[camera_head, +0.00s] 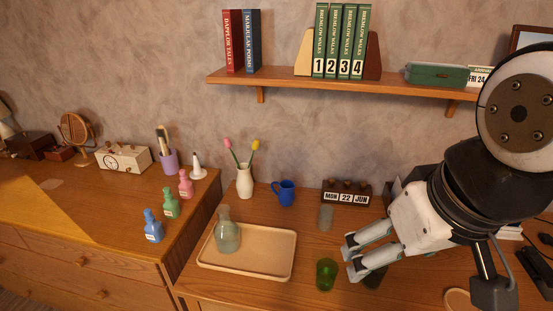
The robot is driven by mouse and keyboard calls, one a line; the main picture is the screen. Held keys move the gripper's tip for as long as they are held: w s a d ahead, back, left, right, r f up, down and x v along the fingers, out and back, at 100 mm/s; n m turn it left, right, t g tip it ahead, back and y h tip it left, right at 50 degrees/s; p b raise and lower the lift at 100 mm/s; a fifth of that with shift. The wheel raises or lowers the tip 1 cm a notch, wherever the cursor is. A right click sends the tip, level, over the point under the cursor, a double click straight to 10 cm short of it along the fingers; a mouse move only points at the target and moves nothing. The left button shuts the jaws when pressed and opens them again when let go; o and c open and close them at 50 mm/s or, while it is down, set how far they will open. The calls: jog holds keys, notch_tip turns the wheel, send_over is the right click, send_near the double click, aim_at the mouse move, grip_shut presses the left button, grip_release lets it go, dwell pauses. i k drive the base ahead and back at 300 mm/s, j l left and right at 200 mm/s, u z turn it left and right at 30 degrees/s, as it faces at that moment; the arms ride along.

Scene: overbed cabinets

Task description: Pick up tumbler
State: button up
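A green glass tumbler (327,274) stands upright near the front of the wooden desk, right of the tray. A smaller greyish glass-like vessel (326,217) stands farther back, in front of the calendar block. My gripper (350,258) comes in from the right with its two fingers apart and pointing left. Nothing shows between the fingers. In the picture the fingertips are just above and right of the green tumbler; I cannot tell the gap in depth.
A tan tray (268,270) holds a clear carafe (227,234). A blue mug (285,193), a tulip vase (245,182) and a calendar block (346,193) stand at the back. A dark object (375,278) lies under my gripper. A book shelf (290,80) hangs above.

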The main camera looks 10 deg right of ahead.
aim_at(324, 223)
jog(key=i+j+z, duration=0.15)
jog(key=i+j, duration=0.55)
jog(key=j, duration=0.15)
